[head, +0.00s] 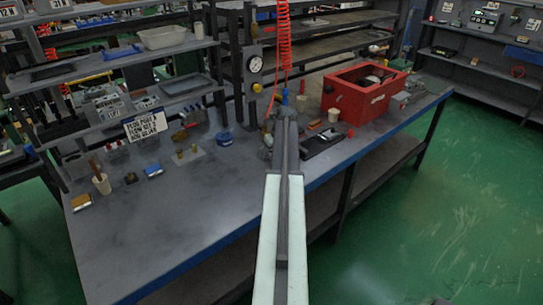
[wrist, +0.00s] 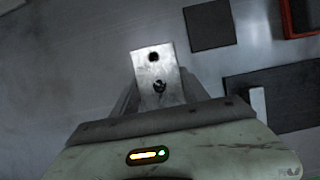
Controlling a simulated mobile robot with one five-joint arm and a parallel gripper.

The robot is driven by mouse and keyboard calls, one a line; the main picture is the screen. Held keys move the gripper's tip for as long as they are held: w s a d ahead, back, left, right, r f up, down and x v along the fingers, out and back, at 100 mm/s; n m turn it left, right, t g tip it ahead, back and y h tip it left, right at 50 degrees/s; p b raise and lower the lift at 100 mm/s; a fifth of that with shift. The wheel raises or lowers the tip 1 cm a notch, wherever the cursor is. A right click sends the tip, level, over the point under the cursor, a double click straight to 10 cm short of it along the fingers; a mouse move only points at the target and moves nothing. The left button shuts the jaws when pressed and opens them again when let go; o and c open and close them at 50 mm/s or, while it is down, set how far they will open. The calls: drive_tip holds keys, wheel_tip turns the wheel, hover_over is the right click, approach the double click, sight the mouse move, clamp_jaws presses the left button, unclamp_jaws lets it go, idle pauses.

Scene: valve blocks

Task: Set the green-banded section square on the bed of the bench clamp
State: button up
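My gripper (wrist: 158,95) is over the bench top, with a finger on each side of a pale metal block (wrist: 157,72). The block has two dark holes in its face and appears clamped between the fingers. No green band shows on the face in view, so I cannot tell whether it is the green-banded section. In the head view my gripper (head: 275,142) is small at the end of my arm, left of a black tray (head: 322,142); its fingers are unclear there. A grey metal device (head: 408,92), possibly the bench clamp, stands right of the red box at the bench's far end.
The red box (head: 362,92) stands on the bench (head: 150,235). Small brass parts (head: 189,153), a blue block (head: 153,170) and a yellow-topped block (head: 82,202) lie to the left. The bench's front left is clear.

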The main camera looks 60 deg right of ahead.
clamp_jaws()
drive_tip(key=shift+r, duration=0.1)
drive_tip(key=shift+r+p, duration=0.6)
drive_tip(key=shift+p, duration=0.1)
wheel_tip(320, 180, up, 3)
drive_tip(key=p, duration=0.3)
drive_tip(key=shift+r, duration=0.2)
drive_tip(key=s+a, duration=0.2)
drive_tip(key=a, duration=0.2)
drive_tip(key=s+a, duration=0.3)
drive_tip(key=a, duration=0.2)
drive_tip(key=s+a+p, duration=0.1)
drive_tip(key=s+a, duration=0.2)
drive_tip(key=a, duration=0.1)
drive_tip(key=shift+s+a+r, duration=0.25)
drive_tip(key=shift+a, duration=0.05)
